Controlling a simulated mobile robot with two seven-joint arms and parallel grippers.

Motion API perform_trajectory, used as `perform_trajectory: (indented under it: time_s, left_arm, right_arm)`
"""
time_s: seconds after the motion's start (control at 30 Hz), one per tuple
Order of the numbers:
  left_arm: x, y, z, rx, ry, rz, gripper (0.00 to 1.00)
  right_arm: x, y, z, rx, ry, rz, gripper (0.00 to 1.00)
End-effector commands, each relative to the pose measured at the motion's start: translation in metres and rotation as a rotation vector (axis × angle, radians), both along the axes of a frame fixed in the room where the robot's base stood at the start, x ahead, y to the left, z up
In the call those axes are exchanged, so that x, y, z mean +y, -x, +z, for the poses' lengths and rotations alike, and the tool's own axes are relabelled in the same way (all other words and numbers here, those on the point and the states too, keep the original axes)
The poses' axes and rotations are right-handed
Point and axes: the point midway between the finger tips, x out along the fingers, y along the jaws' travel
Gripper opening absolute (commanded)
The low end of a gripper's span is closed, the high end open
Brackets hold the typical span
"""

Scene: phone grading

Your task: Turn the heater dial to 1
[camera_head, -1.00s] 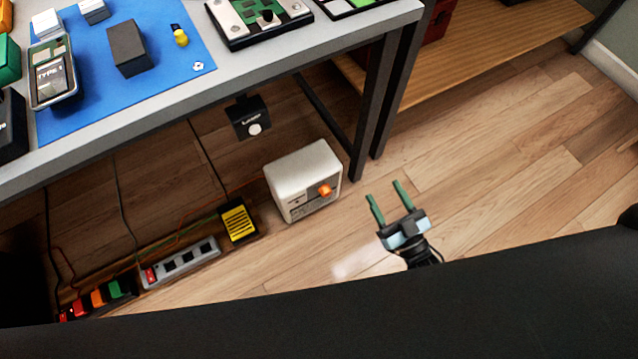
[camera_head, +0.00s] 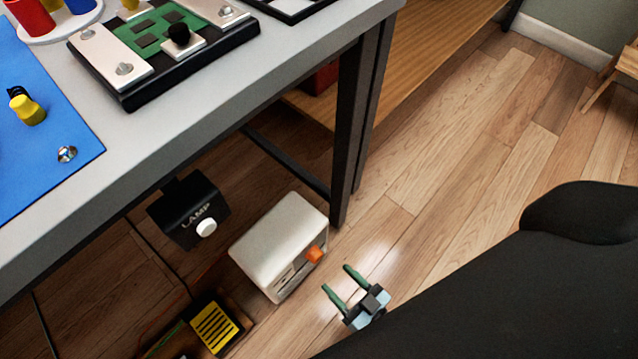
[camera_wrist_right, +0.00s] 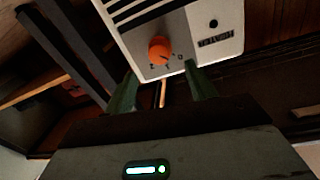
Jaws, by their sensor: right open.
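The heater is a white box (camera_head: 280,240) on the floor by the table leg. Its orange dial (camera_head: 315,255) sits on its front face and also shows in the right wrist view (camera_wrist_right: 159,50), where small marks around it are too small to read surely. My right gripper (camera_head: 340,280) has two green fingers, apart and empty. It is just in front of the heater, a short way from the dial. In the right wrist view its fingertips (camera_wrist_right: 160,78) spread to either side below the dial, not gripping it. My left gripper is not in view.
The grey table (camera_head: 190,120) overhangs the floor above the heater, with a dark leg (camera_head: 355,130) close beside it. A black lamp box (camera_head: 190,210) with a white knob hangs under the table edge. A yellow striped block (camera_head: 214,327) lies left of the heater. Floor to the right is clear.

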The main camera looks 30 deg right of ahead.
Motion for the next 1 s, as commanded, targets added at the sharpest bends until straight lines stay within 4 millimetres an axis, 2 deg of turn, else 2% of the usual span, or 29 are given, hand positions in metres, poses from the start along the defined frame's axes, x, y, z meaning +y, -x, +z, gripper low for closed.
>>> perform_trajectory:
  time_s: [0.3,0.5,0.87,1.0]
  left_arm:
    - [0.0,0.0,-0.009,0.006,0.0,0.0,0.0]
    - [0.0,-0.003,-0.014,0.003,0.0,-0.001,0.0]
    - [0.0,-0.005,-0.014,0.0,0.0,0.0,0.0]
    - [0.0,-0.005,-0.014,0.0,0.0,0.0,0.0]
  right_arm:
    - [0.012,-0.045,0.0,-0.003,-0.002,0.001,0.56]
    - [0.018,-0.064,0.0,-0.002,-0.002,0.001,0.56]
    - [0.02,-0.07,0.001,-0.002,-0.002,0.001,0.56]
    - [0.02,-0.07,0.001,-0.002,-0.002,0.001,0.4]
